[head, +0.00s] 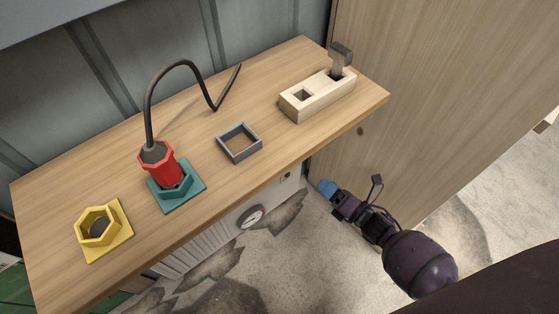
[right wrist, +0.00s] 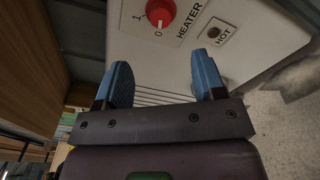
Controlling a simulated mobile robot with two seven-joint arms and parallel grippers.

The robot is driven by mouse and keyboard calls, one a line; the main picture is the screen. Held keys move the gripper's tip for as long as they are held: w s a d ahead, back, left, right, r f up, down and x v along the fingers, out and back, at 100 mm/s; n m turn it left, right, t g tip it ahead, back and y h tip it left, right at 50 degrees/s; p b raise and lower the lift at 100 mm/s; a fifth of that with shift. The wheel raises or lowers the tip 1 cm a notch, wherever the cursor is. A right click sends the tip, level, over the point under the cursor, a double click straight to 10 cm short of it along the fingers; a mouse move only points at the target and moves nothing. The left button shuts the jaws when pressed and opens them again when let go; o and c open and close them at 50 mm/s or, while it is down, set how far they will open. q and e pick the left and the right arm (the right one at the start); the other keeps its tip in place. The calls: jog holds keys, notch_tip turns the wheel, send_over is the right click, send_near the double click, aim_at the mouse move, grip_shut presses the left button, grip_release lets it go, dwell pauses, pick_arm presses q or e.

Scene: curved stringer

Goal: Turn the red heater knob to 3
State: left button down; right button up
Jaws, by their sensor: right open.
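The red heater knob (right wrist: 160,12) is at the top of the right wrist view, partly cut off by the frame edge. The digits 1 and 0 show beside it, and a light mark on its lower part appears to point toward 0. The 3 is out of frame. The white heater (head: 205,246) sits below the shelf in the head view, where I cannot see the knob. My right gripper (right wrist: 163,78) is open and empty, its blue fingers apart from the knob and pointing toward the panel. It also shows in the head view (head: 328,188). My left gripper is not in view.
A wooden shelf (head: 210,116) overhangs the heater. On it are a yellow holder (head: 117,243), a red corded tool (head: 163,167) in a teal holder (head: 176,203), a grey frame (head: 239,155) and a wooden block (head: 310,103). A wooden panel (head: 400,120) stands at right.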

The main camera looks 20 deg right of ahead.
jog(key=b+x, duration=0.2)
jog(key=x, duration=0.9)
jog(key=shift+w+a+n, duration=0.2)
jog(key=shift+a+n, duration=0.1)
jog(key=shift+n, duration=0.1)
jog(key=shift+f, duration=0.1)
jog(key=shift+c, duration=0.3)
jog(key=c, duration=0.9)
jog(key=shift+o, duration=0.2)
